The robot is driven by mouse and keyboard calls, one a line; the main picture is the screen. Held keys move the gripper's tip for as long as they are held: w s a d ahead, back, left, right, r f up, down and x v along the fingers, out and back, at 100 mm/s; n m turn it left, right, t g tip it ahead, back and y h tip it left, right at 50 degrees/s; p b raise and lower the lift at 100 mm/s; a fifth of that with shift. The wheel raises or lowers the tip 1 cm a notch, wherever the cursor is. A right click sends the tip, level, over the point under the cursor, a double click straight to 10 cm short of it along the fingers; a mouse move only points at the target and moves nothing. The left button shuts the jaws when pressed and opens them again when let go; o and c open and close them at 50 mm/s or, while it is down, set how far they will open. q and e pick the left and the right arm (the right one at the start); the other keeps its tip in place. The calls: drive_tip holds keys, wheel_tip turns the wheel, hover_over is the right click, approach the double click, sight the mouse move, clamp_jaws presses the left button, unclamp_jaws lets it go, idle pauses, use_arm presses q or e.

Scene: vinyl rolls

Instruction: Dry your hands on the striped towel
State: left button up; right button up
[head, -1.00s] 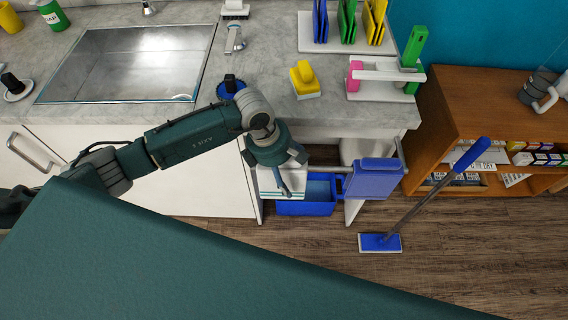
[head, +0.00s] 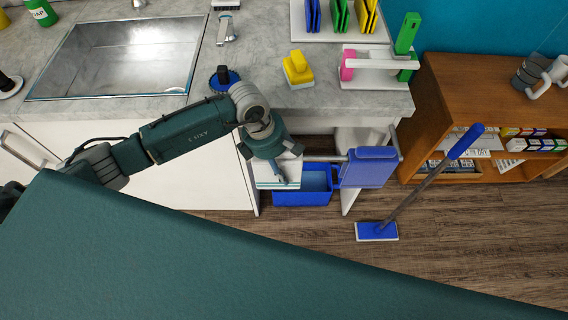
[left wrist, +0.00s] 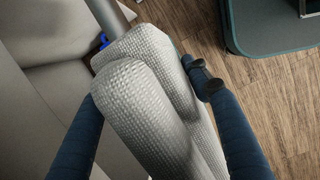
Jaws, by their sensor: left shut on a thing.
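The striped towel (head: 265,183), white with thin blue-green stripes, hangs under the counter at the left end of a rail, partly hidden by my left gripper (head: 283,176). In the left wrist view its pale waffle-textured cloth (left wrist: 140,100) is folded over the grey rail (left wrist: 110,18). My left gripper's dark fingers (left wrist: 162,125) lie on either side of the cloth, shut on it; no stripes show in that view. A plain blue towel (head: 368,168) hangs on the same rail to the right. My right gripper is not in view.
A blue bin (head: 303,190) stands beneath the rail. A blue-headed mop (head: 376,231) leans against the wooden shelf (head: 428,110) at right.

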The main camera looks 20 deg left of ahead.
use_arm(q)
drive_tip(key=o, duration=1.3)
